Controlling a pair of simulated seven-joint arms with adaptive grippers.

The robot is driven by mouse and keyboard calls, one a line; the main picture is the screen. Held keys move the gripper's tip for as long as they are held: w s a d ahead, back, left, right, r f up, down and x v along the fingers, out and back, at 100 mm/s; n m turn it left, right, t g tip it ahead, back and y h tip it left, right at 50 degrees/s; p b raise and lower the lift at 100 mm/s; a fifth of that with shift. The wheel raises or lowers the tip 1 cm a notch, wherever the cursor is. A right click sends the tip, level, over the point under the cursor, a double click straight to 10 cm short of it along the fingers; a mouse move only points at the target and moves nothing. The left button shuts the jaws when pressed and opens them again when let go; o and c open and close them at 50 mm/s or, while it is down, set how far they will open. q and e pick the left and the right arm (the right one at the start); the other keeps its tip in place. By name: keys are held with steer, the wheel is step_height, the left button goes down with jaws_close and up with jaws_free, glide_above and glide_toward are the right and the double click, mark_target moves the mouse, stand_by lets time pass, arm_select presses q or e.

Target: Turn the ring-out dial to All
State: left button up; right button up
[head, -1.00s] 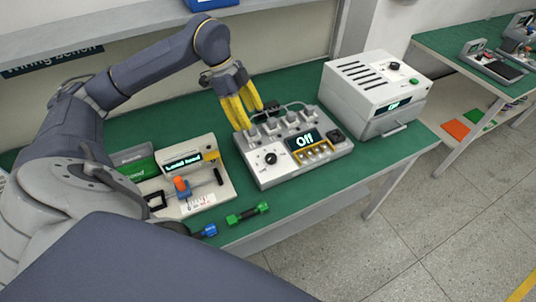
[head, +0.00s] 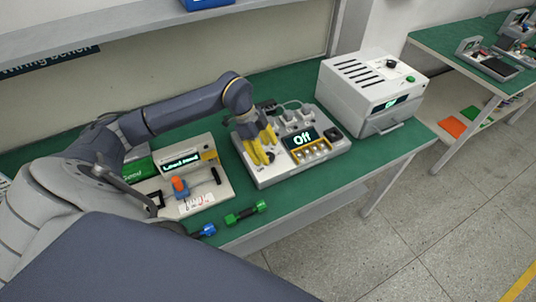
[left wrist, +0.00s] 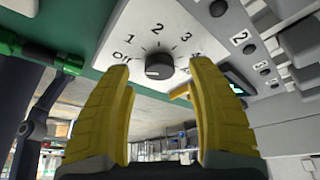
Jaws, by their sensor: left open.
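The ring-out dial is a round black knob on the light grey panel of the test unit (head: 262,178). In the left wrist view the dial (left wrist: 159,65) sits beyond and between my fingertips, with Off, 1, 2 and 3 printed around it. The All mark cannot be made out. The unit's display (head: 303,139) reads "Off". My left gripper (head: 264,150), with yellow fingers, is open above the dial, one finger on each side. In the left wrist view the left gripper (left wrist: 159,82) shows a gap between finger and dial on both sides. My right gripper is not seen.
Plugs stand in sockets (head: 290,115) behind the display. A grey box (head: 365,90) with its own knob stands to the right. A tester (head: 195,180) with an orange-topped lever is to the left. A green-ended tool (head: 246,213) lies at the front edge.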

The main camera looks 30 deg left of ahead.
arm_select(q)
steer(key=shift+x, duration=1.05)
jaws_close()
